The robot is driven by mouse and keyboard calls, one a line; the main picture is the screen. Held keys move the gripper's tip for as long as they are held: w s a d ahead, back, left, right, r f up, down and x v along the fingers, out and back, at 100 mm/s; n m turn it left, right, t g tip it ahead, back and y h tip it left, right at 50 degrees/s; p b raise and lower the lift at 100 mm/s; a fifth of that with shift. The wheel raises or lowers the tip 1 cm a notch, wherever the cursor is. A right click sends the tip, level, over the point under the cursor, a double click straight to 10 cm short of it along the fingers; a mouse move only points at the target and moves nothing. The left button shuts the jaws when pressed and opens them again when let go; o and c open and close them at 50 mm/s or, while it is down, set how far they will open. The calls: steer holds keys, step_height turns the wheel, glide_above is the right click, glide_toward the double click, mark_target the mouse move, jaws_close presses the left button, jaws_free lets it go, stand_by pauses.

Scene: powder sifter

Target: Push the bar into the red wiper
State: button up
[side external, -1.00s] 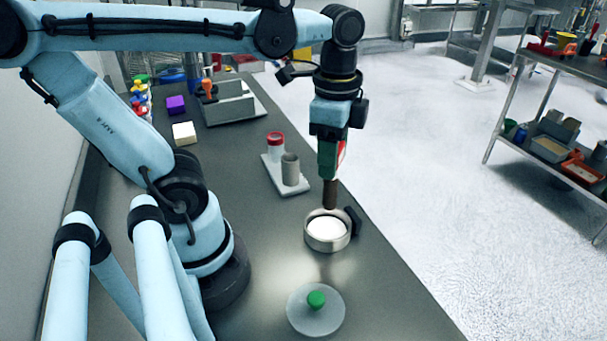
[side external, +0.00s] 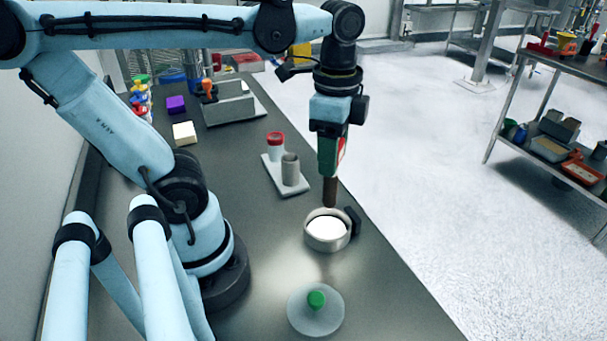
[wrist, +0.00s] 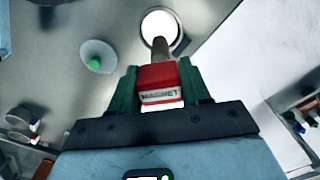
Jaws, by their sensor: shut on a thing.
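My gripper (side external: 328,155) has green fingers shut on the red magnet handle (wrist: 158,83), marked "MAGNET" in the wrist view. A brown bar (side external: 330,191) points down from the handle. Its tip is at or just above the back of a round metal sifter bowl (side external: 313,240) of white powder (side external: 326,229). The exact gap is unclear. The bar also shows in the wrist view (wrist: 160,47). A cylinder with a red top, likely the red wiper (side external: 276,138), stands upright on a white tray (side external: 270,171), behind and left of my gripper, apart from the bar.
A grey cup (side external: 290,169) stands on the same tray. A round grey lid with a green knob (side external: 316,299) lies in front of the bowl. A grey bin (side external: 231,103) and a purple block (side external: 176,103) are farther back. The table's right edge is close to the bowl.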

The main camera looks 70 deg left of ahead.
steer(key=s+a+r+n, duration=0.2)
steer(key=a+n, duration=0.7)
steer(key=a, duration=1.8)
step_height(320, 180, down, 8)
steer(key=w, duration=0.1)
steer(key=shift+f, duration=0.25)
steer(key=o, duration=1.2)
steer(key=shift+o, duration=0.2)
